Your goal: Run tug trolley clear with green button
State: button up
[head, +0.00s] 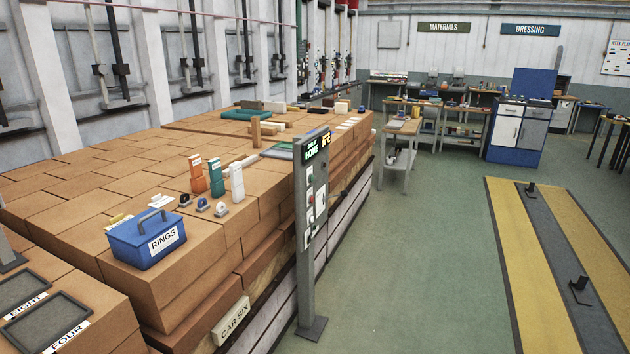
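I cannot identify the tug trolley for certain. My gripper is not in view.
A large brick stack (90,195), marked "CAR SIX" (232,321), fills the left. On it are a blue "RINGS" box (150,238) and small coloured blocks. Benches and a blue cabinet (518,130) stand at the back. Green floor (430,260) between post and track is clear.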

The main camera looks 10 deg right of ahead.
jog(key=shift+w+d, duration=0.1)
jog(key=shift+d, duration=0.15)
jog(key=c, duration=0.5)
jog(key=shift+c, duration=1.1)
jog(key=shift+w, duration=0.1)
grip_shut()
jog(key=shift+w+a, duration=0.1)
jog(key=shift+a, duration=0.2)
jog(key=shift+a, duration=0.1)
